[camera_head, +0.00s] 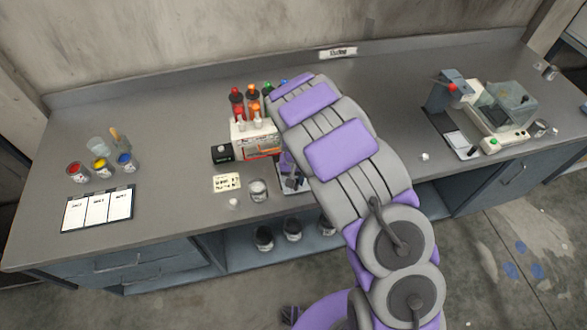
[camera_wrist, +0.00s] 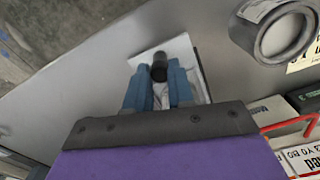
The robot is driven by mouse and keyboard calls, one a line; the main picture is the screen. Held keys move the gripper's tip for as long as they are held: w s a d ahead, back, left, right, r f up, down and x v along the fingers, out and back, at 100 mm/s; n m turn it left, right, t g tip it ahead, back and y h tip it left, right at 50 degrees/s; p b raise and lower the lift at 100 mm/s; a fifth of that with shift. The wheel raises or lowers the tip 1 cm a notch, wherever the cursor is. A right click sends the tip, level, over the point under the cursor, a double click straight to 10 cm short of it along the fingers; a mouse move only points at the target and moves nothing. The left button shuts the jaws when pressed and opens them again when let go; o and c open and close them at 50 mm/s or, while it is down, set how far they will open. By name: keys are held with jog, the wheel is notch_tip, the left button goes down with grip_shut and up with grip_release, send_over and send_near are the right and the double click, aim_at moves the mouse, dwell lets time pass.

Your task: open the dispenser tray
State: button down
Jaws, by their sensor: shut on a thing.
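The dispenser (camera_head: 257,140) is a white box with red markings and several coloured bottles on top, near the middle of the bench. Its side also shows in the wrist view (camera_wrist: 303,158). A pale, flat tray (camera_wrist: 185,47) lies in front of it, partly hidden by my gripper. A short dark cylindrical knob (camera_wrist: 159,66) stands over the tray. My gripper (camera_wrist: 159,84) has its blue fingers on either side of this knob and is shut on it. In the head view my gripper (camera_head: 292,183) is mostly covered by my arm.
Paint cans (camera_head: 101,166) and a chart (camera_head: 97,209) are farther left. A machine with a clear cover (camera_head: 505,105) stands right.

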jog(key=shift+s+d, duration=0.2)
jog(key=shift+s, duration=0.45)
jog(key=shift+s+d, duration=0.15)
jog(key=shift+s, duration=0.45)
jog(key=c, duration=1)
grip_release()
jog(key=shift+r, duration=0.1)
notch_tip(320, 180, up, 17)
jog(key=shift+a+r+p, duration=0.1)
jog(key=shift+p, duration=0.75)
